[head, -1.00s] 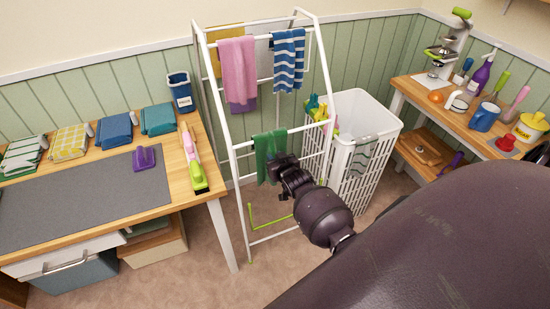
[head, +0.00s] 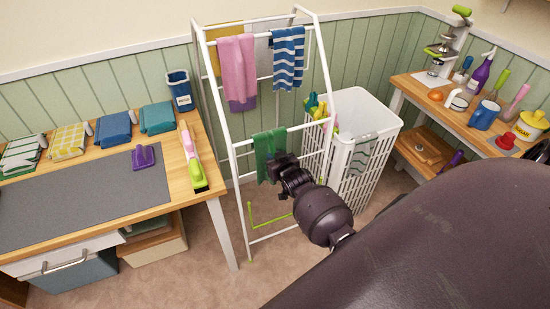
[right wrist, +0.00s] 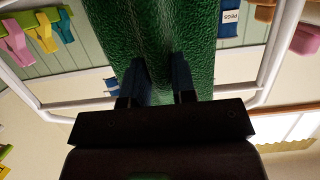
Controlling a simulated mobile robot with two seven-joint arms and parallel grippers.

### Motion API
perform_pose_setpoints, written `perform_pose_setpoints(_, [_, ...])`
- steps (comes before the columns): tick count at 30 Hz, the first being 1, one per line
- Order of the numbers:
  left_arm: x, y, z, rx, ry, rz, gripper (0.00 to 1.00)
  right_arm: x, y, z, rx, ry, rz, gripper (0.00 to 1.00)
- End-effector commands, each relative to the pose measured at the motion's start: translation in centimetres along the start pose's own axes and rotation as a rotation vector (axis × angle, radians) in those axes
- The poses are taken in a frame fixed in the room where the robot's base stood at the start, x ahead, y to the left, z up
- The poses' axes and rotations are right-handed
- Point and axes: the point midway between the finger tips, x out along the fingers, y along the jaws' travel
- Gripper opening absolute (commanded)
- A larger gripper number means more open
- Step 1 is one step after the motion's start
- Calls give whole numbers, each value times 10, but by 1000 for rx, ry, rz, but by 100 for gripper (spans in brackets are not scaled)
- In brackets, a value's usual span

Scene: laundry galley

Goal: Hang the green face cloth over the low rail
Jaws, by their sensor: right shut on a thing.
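The green face cloth (head: 264,150) is at the low front rail (head: 300,129) of the white drying rack, its upper edge level with the rail and its lower part hanging below. I cannot tell whether any of it lies behind the rail. My right gripper (head: 276,166) is shut on the cloth's lower right part. In the right wrist view the cloth (right wrist: 165,30) runs up from between the two dark fingers (right wrist: 159,85) of this gripper. My left gripper is not in view.
A pink cloth (head: 238,68) and a blue striped cloth (head: 288,58) hang on the rack's higher rails. A white laundry basket (head: 375,125) stands close on the right.

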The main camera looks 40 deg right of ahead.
Motion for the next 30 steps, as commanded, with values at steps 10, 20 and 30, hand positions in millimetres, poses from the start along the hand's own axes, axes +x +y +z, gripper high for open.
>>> perform_pose_setpoints(10, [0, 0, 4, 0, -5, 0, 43, 1, 0, 3, 0, 0, 0, 0])
perform_pose_setpoints(20, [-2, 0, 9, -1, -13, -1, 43, 2, 0, 5, 0, 0, 0, 43])
perform_pose_setpoints(30, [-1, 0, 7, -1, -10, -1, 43, 2, 0, 5, 0, 0, 0, 55])
